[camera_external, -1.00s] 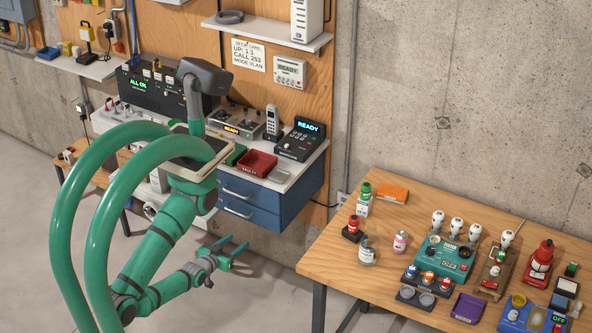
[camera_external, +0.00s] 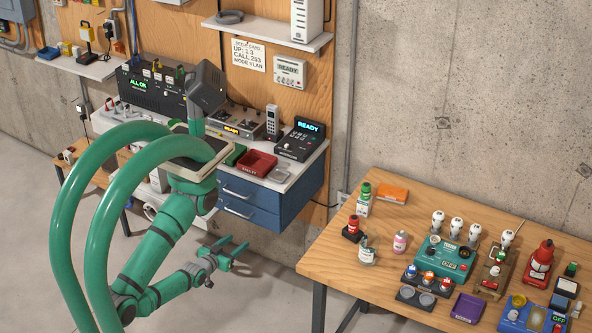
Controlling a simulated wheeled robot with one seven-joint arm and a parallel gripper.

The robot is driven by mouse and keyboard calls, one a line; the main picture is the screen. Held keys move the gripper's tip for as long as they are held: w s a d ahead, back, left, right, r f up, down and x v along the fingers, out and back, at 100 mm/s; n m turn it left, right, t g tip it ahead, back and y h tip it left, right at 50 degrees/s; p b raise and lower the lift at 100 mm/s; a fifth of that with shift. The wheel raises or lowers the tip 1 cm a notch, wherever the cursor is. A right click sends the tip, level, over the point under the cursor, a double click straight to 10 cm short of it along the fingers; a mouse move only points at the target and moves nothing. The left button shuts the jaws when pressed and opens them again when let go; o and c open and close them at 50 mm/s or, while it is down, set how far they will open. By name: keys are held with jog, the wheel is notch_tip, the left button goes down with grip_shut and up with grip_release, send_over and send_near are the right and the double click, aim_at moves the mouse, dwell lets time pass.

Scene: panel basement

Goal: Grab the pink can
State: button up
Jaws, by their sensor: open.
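The pink can (camera_external: 400,241) is a small pink cylinder with a pale label and top. My gripper (camera_external: 237,254) is open and empty. It is left of the table and apart from it, with its fingers pointing right. The can is well to the right of my gripper.
The wooden table (camera_external: 328,262) has its near left edge between my gripper and the can. A red-topped bottle (camera_external: 353,229), a green-capped bottle (camera_external: 364,199) and an orange box (camera_external: 393,194) stand nearby. A round-welled tray (camera_external: 416,297) lies at the front edge. A blue drawer unit (camera_external: 260,205) is behind my gripper.

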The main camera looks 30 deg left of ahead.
jog(key=shift+o, duration=1.3)
